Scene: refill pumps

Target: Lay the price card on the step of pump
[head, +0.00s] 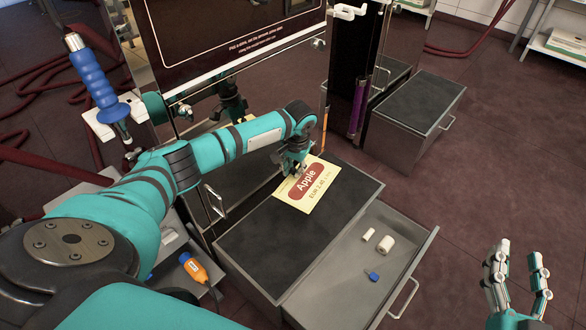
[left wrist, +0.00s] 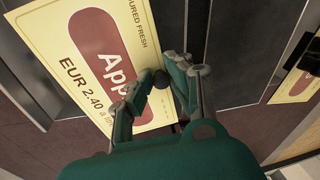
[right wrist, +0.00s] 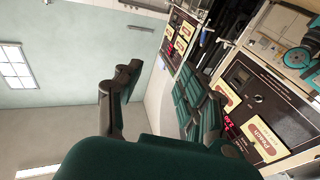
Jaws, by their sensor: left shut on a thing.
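The price card (head: 312,186), cream with a red "Apple" panel, is over the back part of the black-topped step (head: 285,240) at the pump's foot. My left gripper (head: 292,165) is shut on the card's edge nearest the pump. In the left wrist view the card (left wrist: 100,45) reaches away from the fingertips (left wrist: 162,82). I cannot tell whether the card touches the step. My right gripper (head: 519,254) is open and empty, low at the right, apart from the step; its spread fingers also show in the right wrist view (right wrist: 165,85).
A drawer (head: 412,262) stands open at the step's right, holding white rolls and a blue item (head: 372,276). A second step (head: 415,105) stands beyond. Red hoses lie behind. The right floor is clear.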

